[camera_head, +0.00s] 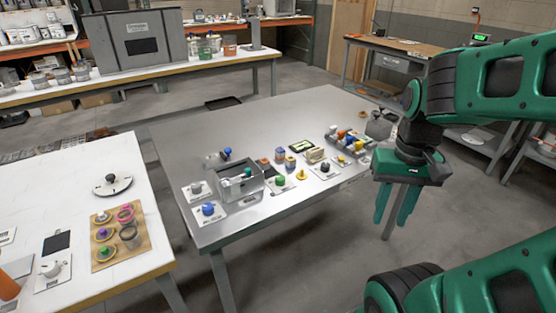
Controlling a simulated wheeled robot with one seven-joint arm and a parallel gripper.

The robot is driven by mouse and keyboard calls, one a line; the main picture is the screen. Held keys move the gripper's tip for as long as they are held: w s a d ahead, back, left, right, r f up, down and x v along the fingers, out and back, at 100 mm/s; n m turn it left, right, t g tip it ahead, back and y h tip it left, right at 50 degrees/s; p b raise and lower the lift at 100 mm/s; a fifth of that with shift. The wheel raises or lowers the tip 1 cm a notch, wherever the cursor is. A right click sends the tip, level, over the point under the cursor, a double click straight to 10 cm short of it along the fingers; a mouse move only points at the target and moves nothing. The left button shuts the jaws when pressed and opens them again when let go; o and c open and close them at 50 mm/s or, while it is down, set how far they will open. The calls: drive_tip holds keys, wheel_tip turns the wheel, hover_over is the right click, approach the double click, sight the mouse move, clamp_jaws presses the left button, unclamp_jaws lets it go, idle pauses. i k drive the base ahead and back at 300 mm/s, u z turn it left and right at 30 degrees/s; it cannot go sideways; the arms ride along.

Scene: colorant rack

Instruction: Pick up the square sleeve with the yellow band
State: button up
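Small square blocks stand near the middle of the grey metal table (290,118). One of them (290,162) shows yellowish and dark bands and may be the square sleeve with the yellow band. It is too small to be sure. An orange-brown block (279,155) and a reddish block (264,165) stand to its left. My gripper (396,206) hangs at the right, past the table's edge and apart from the blocks.
A grey open box (240,190) stands left of the blocks. Small items with green (280,180), yellow (301,174) and blue (208,208) tops stand near the front edge. A crowded group (347,138) fills the right end. The table's back is mostly bare.

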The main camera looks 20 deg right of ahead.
sight(290, 163)
drive_tip(key=i, duration=0.85)
drive_tip(key=z, duration=0.1)
